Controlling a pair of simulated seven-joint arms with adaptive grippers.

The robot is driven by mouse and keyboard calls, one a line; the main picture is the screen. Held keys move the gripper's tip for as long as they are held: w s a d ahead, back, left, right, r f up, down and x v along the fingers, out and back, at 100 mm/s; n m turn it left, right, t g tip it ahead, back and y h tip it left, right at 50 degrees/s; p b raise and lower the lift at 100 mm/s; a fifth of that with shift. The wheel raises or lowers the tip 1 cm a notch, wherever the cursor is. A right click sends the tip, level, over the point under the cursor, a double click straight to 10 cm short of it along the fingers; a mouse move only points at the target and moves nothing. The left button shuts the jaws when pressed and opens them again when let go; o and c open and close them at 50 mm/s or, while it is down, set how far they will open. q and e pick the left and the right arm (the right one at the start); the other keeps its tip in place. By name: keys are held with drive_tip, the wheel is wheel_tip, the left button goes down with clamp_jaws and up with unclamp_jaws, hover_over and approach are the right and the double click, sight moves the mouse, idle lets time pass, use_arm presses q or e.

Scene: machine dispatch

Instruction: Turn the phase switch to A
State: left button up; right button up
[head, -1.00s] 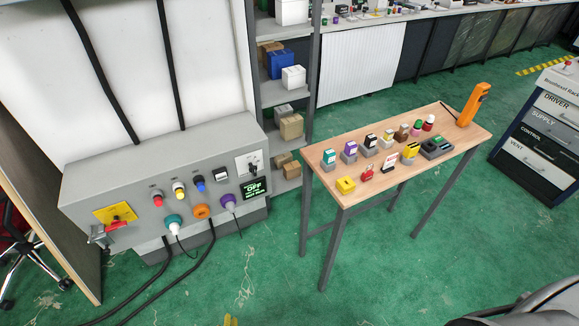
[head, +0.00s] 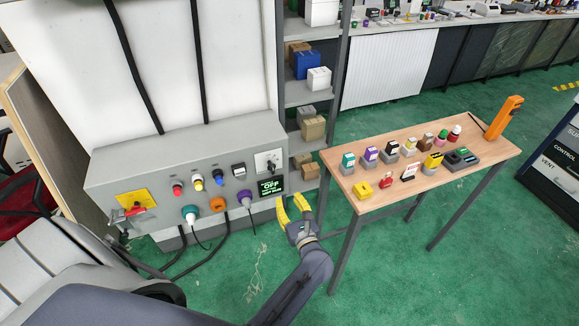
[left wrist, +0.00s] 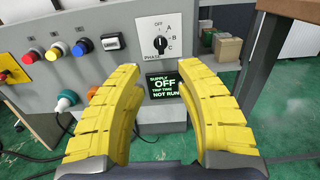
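The phase switch is a black rotary knob (left wrist: 160,44) on a white plate marked OFF, A, B, C and PHASE. It also shows at the right end of the grey panel in the head view (head: 270,165). I cannot tell for sure which mark its pointer faces. My left gripper (head: 291,203) is open and empty, below and right of the switch, apart from the panel. In the left wrist view its yellow fingers (left wrist: 158,82) are spread, with the switch beyond and above the gap. My right gripper is out of view.
A display (left wrist: 165,87) below the switch reads SUPPLY OFF, TRIP TIME, NOT RUN. The panel (head: 135,165) also has coloured buttons, plugs with cables and a red handle (head: 135,210). A wooden table (head: 440,187) with small parts stands to the right.

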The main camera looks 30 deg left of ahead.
sight(273, 168)
use_arm(q)
drive_tip(key=x, duration=1.7)
drive_tip(key=shift+w, duration=0.1)
clamp_jaws()
